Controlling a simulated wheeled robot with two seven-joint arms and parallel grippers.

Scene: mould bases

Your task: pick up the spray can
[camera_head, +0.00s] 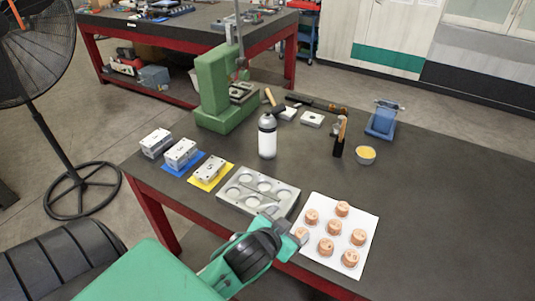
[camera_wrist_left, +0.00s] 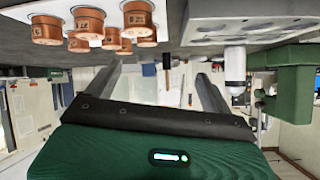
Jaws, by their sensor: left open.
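The spray can (camera_head: 267,137) is a white and grey cylinder with a dark band, standing upright on the dark table behind the metal mould plate. It also shows in the left wrist view (camera_wrist_left: 235,68), upside down and right of the fingers. My left gripper (camera_head: 291,229) is at the table's front edge, beside the mould plate and the white sheet, apart from the can. In the left wrist view my left gripper (camera_wrist_left: 160,75) has its two fingers spread with nothing between them. My right gripper is not in view.
The mould plate (camera_head: 231,197) lies in front of the can. Several copper cylinders (camera_head: 326,247) stand on a white sheet (camera_head: 333,209). A green press (camera_head: 211,92) stands behind left, a hammer (camera_head: 271,100) behind. Metal blocks (camera_head: 180,152) lie left. The table's right side is clear.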

